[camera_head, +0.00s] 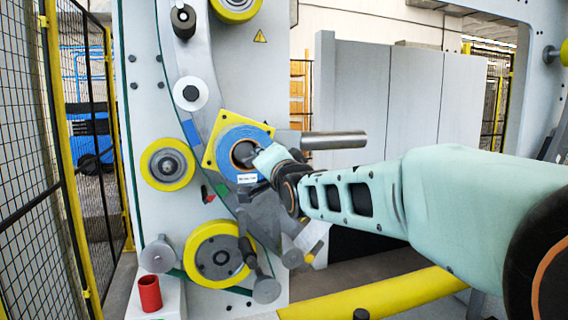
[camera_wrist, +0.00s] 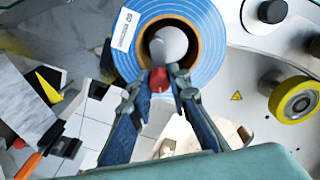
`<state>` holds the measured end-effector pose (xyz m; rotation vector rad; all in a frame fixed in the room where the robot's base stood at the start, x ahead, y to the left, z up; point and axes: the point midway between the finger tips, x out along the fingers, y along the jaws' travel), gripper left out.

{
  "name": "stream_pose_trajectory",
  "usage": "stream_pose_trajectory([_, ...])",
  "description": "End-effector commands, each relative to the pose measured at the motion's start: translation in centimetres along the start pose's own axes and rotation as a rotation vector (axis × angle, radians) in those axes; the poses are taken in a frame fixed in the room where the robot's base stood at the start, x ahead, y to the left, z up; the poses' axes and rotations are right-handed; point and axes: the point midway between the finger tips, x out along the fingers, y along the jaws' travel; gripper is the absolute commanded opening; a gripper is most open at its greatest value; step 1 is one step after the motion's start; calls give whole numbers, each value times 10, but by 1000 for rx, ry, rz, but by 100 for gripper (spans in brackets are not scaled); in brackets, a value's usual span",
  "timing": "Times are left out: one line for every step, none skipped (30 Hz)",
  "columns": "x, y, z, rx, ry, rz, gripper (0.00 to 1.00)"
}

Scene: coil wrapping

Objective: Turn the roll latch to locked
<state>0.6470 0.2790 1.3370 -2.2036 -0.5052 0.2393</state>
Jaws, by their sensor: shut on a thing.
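The blue roll (camera_head: 232,138) sits in front of a yellow square plate (camera_head: 263,124) on the machine's grey panel. In the wrist view the roll (camera_wrist: 200,42) has a brown core ring around a grey rounded hub (camera_wrist: 172,42). The small red roll latch (camera_wrist: 159,80) is at the hub's lower edge. My gripper (camera_wrist: 160,84) has its two fingertips closed on the latch from both sides. In the head view my gripper (camera_head: 262,160) reaches in front of the roll's right side, and the latch is hidden there. I cannot tell which way the latch is turned.
Yellow-rimmed rollers (camera_head: 167,164) and a larger wheel (camera_head: 219,256) surround the roll. A metal bar (camera_head: 334,140) sticks out to the right of it. A red cup (camera_head: 149,293) stands at lower left. A mesh fence (camera_head: 75,150) is at the left.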

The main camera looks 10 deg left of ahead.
Motion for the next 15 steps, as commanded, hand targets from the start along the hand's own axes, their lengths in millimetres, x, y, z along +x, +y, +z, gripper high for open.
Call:
stream_pose_trajectory([0,5,1,46,0,4,0])
stream_pose_trajectory([0,6,1,74,1,4,0])
stream_pose_trajectory([0,8,1,112,0,4,0])
stream_pose_trajectory([0,8,2,141,0,4,0])
stream_pose_trajectory([0,9,2,170,0,4,0])
stream_pose_trajectory([0,10,2,207,0,5,0])
stream_pose_trajectory([0,12,3,236,0,5,0])
stream_pose_trajectory([0,13,3,265,0,5,0])
stream_pose_trajectory([0,14,4,303,0,5,0])
stream_pose_trajectory([0,14,5,332,-1,5,0])
stream_pose_trajectory([0,15,6,360,-1,5,0])
stream_pose_trajectory([0,17,6,398,-1,6,0])
stream_pose_trajectory([0,18,7,427,0,6,0])
stream_pose_trajectory([0,19,7,456,0,6,0])
stream_pose_trajectory([0,19,8,494,-1,6,0])
